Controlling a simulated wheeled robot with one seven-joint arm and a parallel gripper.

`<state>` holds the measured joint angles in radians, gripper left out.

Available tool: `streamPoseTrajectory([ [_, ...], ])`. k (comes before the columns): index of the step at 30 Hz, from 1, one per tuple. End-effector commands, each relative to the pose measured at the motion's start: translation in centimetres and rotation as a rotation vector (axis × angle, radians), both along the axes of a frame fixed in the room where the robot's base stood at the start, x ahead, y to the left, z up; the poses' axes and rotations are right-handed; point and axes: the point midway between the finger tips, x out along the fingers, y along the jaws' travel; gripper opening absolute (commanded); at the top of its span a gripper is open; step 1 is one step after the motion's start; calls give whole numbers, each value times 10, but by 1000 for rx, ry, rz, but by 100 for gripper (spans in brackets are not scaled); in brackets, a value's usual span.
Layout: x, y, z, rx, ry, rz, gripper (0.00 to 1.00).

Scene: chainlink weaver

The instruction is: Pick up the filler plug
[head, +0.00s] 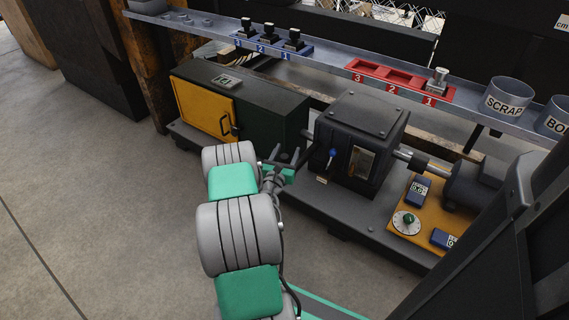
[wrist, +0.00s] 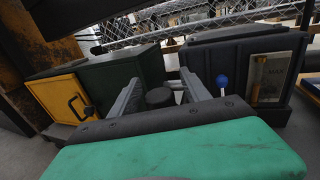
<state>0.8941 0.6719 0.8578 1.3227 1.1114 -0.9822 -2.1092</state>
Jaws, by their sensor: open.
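A dark round cap (wrist: 160,97), which looks like the filler plug, shows between my gripper's fingers in the wrist view. My gripper (wrist: 168,92) is open, with one finger on each side of the cap. I cannot tell whether either finger touches it. In the head view my gripper (head: 285,158) is at the left side of the dark gear housing (head: 362,118), by the cabinet's right end. A small dark fitting (head: 307,134) shows there beside the housing, but the cap itself is not clear in that view.
A blue-knobbed lever (head: 332,153) and a sight window (head: 360,161) are on the housing front. The cabinet (head: 270,105) has a yellow door (head: 203,108). Behind is a shelf with a blue rack (head: 273,53), a red rack (head: 400,82) and a scrap bin (head: 508,98). Floor at left is clear.

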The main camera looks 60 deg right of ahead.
Motion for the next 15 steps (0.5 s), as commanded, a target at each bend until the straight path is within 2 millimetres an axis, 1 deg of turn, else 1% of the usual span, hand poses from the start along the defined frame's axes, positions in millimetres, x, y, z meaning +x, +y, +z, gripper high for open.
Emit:
streamPoseTrajectory([
  [2,1,-5,0,0,0,0,55],
  [8,2,-5,0,1,0,2,54],
  [15,2,-5,0,1,0,2,34],
])
